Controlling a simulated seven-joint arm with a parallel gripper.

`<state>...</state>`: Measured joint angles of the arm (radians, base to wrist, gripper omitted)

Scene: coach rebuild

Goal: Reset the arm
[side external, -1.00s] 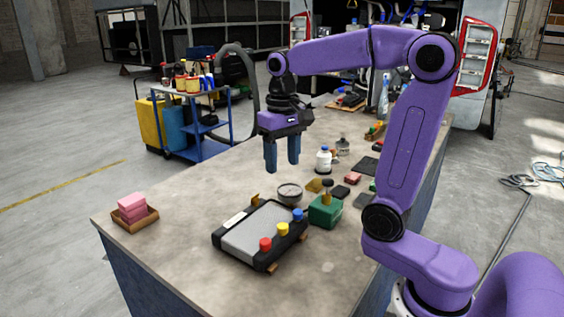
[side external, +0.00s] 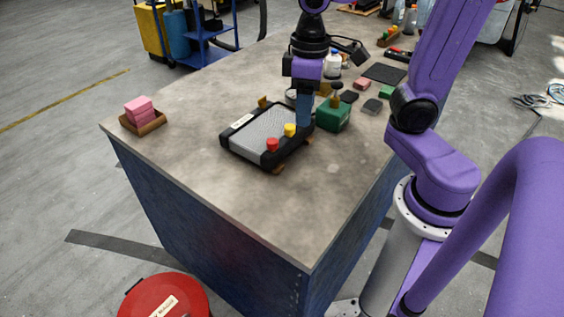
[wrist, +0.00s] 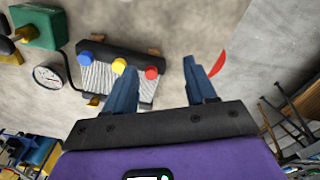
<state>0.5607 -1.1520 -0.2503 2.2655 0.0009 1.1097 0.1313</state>
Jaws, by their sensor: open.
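My gripper (side external: 304,122) points down at the right end of a black-framed radiator-like unit (side external: 235,151) with a grey finned face. The unit carries a red knob (side external: 272,144) and a yellow knob (side external: 290,130). My fingers hide its blue knob in the side view, but the blue knob (wrist: 84,57) shows in the wrist view. There, my gripper (wrist: 160,65) has its fingers spread with nothing held between them. The red knob (wrist: 151,73) appears in the gap, and one finger partly overlaps the unit. Whether a finger touches the unit cannot be told.
A green box (side external: 333,115) with a plunger-like top stands close right of my gripper. A round gauge (wrist: 48,77) lies near the unit. Pink blocks in a wooden tray (side external: 142,124) sit at the left. The tabletop's front is clear. A red lid (side external: 165,297) is on the floor.

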